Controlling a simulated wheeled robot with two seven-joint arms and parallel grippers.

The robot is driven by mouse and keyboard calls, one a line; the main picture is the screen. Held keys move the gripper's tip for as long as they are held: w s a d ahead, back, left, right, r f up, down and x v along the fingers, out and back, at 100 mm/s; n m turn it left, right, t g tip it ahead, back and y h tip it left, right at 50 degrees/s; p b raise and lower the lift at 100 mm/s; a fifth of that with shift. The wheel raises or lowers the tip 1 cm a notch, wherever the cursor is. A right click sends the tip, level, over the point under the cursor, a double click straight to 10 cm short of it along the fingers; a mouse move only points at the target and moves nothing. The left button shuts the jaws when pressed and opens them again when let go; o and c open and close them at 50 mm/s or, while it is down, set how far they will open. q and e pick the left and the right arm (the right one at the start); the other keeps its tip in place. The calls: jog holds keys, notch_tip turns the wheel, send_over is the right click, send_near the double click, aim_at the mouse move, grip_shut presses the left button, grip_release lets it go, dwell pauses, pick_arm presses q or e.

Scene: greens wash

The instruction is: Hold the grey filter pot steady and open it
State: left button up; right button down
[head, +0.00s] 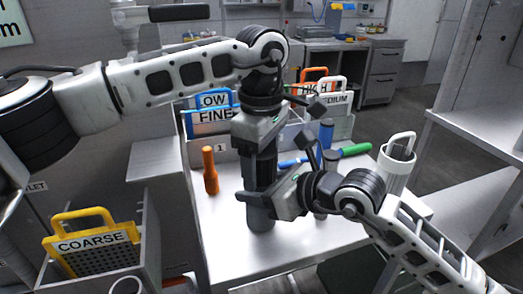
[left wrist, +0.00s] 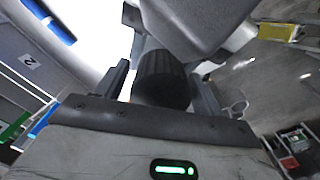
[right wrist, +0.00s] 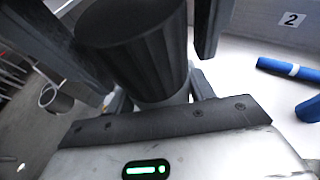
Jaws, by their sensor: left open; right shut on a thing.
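The grey filter pot (head: 260,218) stands upright at the middle of the white table. Its dark ribbed lid (head: 263,172) is on top. My right gripper (head: 268,196) is shut on the pot's body, below the lid; in the right wrist view the lid (right wrist: 135,50) rises above the fingers. My left gripper (head: 262,145) points down from above. It is open, and in the left wrist view the lid (left wrist: 162,80) sits between its spread fingers, with a gap visible at the sides. The grippers hide part of the pot in the head view.
An orange handled item (head: 209,172) stands left of the pot. A blue cylinder (head: 326,135) and a green-handled item (head: 355,150) are behind right. A white container (head: 397,165) stands at right. Labelled baskets, including a blue one (head: 212,118), line the back; a yellow basket (head: 95,245) is front left.

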pick_arm(q)
jog(key=c, duration=1)
jog(key=n, duration=0.6)
jog(key=shift+n, duration=0.4)
jog(key=o, duration=1.1)
jog(key=shift+r, duration=0.1)
